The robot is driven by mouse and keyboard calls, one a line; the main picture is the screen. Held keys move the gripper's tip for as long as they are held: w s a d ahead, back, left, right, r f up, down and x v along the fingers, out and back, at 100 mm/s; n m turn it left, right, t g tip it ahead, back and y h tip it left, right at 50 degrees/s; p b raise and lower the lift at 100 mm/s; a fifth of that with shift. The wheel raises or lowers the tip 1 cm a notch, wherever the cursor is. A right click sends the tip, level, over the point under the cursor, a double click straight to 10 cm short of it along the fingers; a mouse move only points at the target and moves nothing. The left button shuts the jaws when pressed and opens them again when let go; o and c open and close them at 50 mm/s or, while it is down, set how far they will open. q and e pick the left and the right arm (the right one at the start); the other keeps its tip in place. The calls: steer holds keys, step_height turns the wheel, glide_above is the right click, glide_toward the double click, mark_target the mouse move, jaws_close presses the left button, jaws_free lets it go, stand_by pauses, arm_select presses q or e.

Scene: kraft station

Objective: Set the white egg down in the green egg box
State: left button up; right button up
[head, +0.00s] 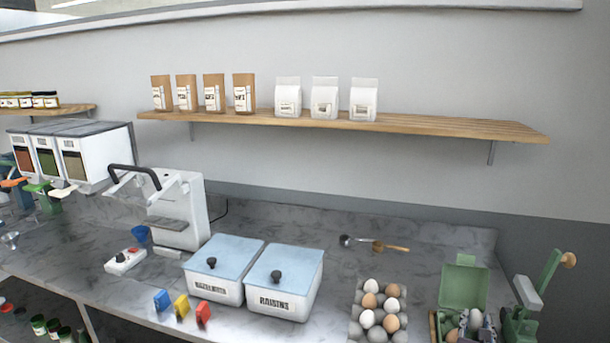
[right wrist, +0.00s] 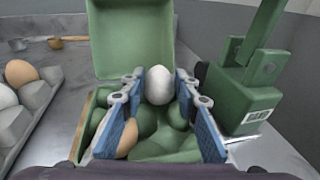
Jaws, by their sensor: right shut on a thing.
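The white egg (right wrist: 159,85) is between the fingertips of my right gripper (right wrist: 159,92), which is shut on it. The gripper is over the open green egg box (right wrist: 130,40), with the egg toward the raised lid; the box also shows in the head view (head: 463,287), with the egg (head: 475,318) inside its outline. I cannot tell whether the egg touches the cup under it. A brown egg (right wrist: 127,138) sits in the box at the near left, partly hidden by the left finger. My left gripper is not in view.
A grey egg tray (head: 357,310) with several white and brown eggs stands left of the box. A green device with a lever (head: 520,322) stands close on its right. Two blue-lidded tubs (head: 284,285) are farther left. Spoons (head: 390,247) lie behind the tray.

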steer(key=o, duration=0.9)
steer(key=shift+o, duration=0.2)
steer(key=shift+s, duration=0.15)
